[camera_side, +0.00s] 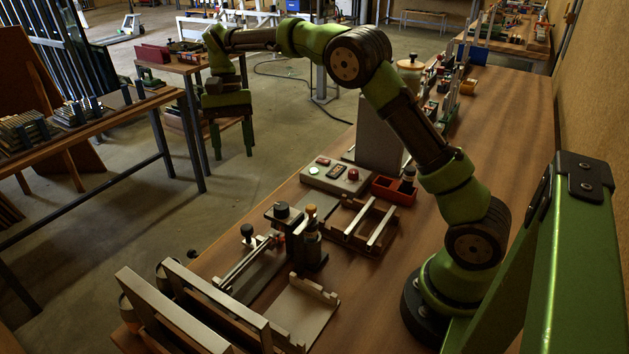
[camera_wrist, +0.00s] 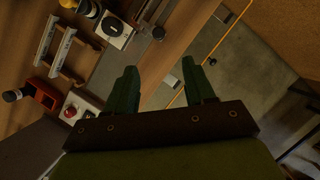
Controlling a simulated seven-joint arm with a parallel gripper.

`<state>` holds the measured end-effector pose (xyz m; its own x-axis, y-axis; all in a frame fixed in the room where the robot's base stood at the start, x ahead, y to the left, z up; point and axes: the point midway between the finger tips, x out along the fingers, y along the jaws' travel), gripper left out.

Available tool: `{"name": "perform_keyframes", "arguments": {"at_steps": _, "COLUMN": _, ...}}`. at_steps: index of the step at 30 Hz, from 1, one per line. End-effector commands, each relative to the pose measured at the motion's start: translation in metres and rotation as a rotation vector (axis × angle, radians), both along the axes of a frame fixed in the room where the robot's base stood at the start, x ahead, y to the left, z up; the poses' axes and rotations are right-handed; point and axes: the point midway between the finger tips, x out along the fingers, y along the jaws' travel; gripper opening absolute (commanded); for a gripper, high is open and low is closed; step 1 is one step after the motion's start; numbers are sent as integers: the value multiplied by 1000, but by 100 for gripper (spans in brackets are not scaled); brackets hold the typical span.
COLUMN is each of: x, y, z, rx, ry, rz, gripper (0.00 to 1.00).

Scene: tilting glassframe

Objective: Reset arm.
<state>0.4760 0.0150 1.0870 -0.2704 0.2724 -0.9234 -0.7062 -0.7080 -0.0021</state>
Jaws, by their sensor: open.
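My green arm reaches from its base on the wooden workbench up and out to the left in the side view. My gripper (camera_side: 231,138) hangs in the air beyond the bench's left edge, above the concrete floor. Its fingers point down, apart, with nothing between them. In the wrist view my gripper (camera_wrist: 168,85) also shows two separated green fingers with bench edge and floor visible between and beyond them. No part of my gripper touches anything.
The workbench (camera_side: 480,130) carries a metal frame fixture (camera_side: 365,225), a clamp device (camera_side: 310,240), a red bin (camera_side: 393,190) and a control box with buttons (camera_side: 337,174). A side table (camera_side: 100,120) with stacked parts stands at left. Open floor (camera_side: 270,125) lies below my gripper.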

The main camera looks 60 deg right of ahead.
Motion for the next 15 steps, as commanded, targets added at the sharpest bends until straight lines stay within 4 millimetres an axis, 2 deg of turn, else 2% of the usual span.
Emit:
{"name": "perform_keyframes", "arguments": {"at_steps": 7, "x": 4, "y": -3, "z": -3, "rx": -15, "ry": -23, "rz": 13, "gripper": 54}}
{"name": "perform_keyframes", "arguments": {"at_steps": 9, "x": 3, "y": -7, "z": -15, "rx": -28, "ry": -33, "rz": 32, "gripper": 54}}
{"name": "perform_keyframes", "arguments": {"at_steps": 11, "x": -1, "y": -11, "z": -24, "rx": -39, "ry": -49, "rz": 58, "gripper": 54}}
{"name": "perform_keyframes", "arguments": {"at_steps": 15, "x": -22, "y": -14, "z": -17, "rx": -54, "ry": -152, "rz": 122, "gripper": 54}}
